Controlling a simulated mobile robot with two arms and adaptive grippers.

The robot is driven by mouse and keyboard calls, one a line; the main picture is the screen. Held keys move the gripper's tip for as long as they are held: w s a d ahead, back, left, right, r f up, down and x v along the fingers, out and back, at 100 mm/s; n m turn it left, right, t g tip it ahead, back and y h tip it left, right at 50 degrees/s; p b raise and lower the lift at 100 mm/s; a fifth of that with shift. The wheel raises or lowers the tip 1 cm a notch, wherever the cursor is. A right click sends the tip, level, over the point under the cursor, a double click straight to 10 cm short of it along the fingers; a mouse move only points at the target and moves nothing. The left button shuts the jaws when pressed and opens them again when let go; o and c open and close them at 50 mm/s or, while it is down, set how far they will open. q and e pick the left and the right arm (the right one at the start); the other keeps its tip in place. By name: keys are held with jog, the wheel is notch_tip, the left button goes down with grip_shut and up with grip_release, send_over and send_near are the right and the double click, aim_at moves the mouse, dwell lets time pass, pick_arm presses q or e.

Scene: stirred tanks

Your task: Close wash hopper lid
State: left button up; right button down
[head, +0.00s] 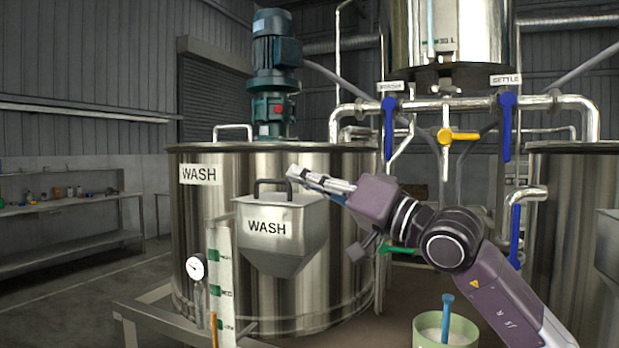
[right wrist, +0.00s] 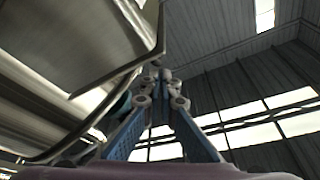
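The wash hopper (head: 281,249) is a grey metal funnel labelled WASH on the front of the large wash tank. Its lid (head: 308,199) appears to lie flat on the hopper top, with a dark arched handle (head: 287,182) standing on it. My right gripper (head: 293,171) reaches in from the right, its tips just above the handle's right part. I cannot tell whether they touch it. In the right wrist view my right gripper's fingers (right wrist: 158,72) converge at the tips and look shut, with nothing seen between them. A metal edge shows beside them. My left gripper is out of view.
The wash tank (head: 348,250) stands behind the hopper, with a blue-green motor (head: 274,75) on top. A gauge (head: 195,268) and a level tube (head: 221,280) stand at front left. Pipes with blue valve handles (head: 390,128) are behind my arm. A green cup (head: 462,333) is at the bottom.

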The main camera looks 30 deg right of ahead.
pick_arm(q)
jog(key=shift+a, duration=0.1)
pick_arm(e)
jog(key=shift+a+f, duration=0.1)
jog(key=shift+f, duration=0.05)
jog(key=shift+s+d+f, duration=0.2)
jog(key=shift+s+f, duration=0.15)
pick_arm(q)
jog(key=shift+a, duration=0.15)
pick_arm(e)
jog(key=v, duration=1.1)
jog(key=shift+r, duration=0.35)
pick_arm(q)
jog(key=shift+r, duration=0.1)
pick_arm(e)
jog(key=shift+s+d+r, duration=0.1)
